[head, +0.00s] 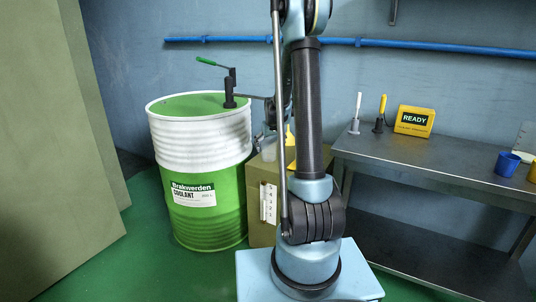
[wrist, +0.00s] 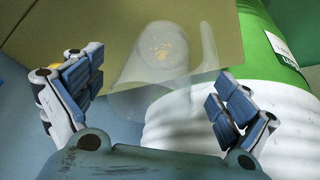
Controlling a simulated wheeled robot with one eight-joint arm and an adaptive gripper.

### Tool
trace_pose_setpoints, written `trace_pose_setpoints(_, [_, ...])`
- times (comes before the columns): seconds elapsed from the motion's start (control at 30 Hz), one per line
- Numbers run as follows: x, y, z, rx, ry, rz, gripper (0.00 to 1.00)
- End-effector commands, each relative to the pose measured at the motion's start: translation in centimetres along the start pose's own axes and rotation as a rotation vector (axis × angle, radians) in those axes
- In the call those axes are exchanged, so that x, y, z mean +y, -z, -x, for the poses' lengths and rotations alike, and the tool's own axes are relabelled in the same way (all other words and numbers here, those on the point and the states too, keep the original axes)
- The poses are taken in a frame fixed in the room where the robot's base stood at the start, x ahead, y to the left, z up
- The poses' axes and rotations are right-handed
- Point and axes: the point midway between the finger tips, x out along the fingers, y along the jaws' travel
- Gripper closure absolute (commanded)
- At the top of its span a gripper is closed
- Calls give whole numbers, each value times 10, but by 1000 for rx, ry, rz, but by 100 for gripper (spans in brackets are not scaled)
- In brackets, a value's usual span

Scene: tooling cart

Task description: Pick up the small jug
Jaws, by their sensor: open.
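A clear, see-through jug (wrist: 150,98) shows in the wrist view, seen from above, with small yellowish specks visible through it. It lies between the two spread fingers of my gripper (wrist: 158,76), and I see no finger touching it. My gripper is open. In the head view a faint clear shape, likely the same jug (head: 271,143), is above the olive cabinet (head: 261,178), partly hidden by my arm. My gripper is mostly hidden behind my arm there.
A green and white coolant drum (head: 200,150) with a pump stands left of the cabinet. A yellow piece (head: 291,150) is by my arm. A metal bench (head: 430,165) at right bears a READY box (head: 414,121) and a blue cup (head: 508,164).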

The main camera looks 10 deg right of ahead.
Motion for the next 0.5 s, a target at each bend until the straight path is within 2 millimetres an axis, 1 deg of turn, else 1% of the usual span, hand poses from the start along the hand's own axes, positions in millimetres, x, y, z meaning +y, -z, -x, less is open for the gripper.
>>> trace_pose_setpoints(0.3, [2, -1, -33, 0, 0, 0, 5])
trace_pose_setpoints(0.5, [2, -1, -47, 0, 0, 0, 5])
